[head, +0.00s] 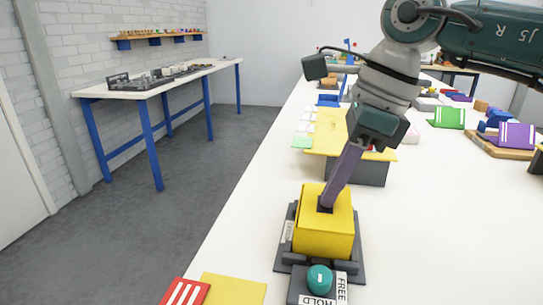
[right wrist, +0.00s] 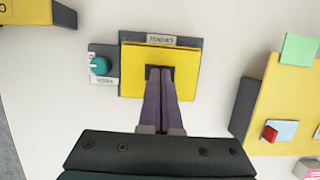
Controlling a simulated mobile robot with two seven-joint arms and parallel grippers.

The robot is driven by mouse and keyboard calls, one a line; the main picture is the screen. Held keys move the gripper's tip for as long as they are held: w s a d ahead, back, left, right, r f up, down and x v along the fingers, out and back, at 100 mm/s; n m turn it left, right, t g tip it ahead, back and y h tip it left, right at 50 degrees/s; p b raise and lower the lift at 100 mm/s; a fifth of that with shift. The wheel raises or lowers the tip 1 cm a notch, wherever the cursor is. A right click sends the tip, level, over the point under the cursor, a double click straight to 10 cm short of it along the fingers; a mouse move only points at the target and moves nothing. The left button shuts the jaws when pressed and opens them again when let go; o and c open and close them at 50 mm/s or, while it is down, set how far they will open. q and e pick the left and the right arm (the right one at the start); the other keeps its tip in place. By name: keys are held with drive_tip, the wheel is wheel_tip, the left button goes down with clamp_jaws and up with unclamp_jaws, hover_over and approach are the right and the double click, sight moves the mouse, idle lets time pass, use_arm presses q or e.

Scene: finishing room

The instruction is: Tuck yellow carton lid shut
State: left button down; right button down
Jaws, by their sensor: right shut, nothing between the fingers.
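The yellow carton (head: 322,238) sits upright in a dark fixture (head: 284,262) on the white bench. It also shows in the right wrist view (right wrist: 185,84). Its yellow lid (head: 341,203) lies over the top; I cannot tell whether its edge is fully tucked. My right gripper (head: 326,205) comes down from above with its purple fingers together and empty. In the right wrist view its fingertips (right wrist: 159,73) are at the middle of the lid, apparently touching it. They hide a small patch of it. My left gripper is not in view.
A teal knob (head: 319,278) with HOLD and FREE labels stands at the fixture's front. Red (head: 186,292) and yellow (head: 234,289) flat pieces lie at the near edge. A yellow-topped stand (head: 322,145) is behind the carton. Bench left and right of the fixture is clear.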

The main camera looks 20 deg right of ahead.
drive_tip(key=shift+r, duration=0.1)
idle(0.4)
wheel_tip(320, 180, up, 10)
drive_tip(key=p, duration=0.7)
drive_tip(key=shift+p, duration=0.3)
idle(0.3)
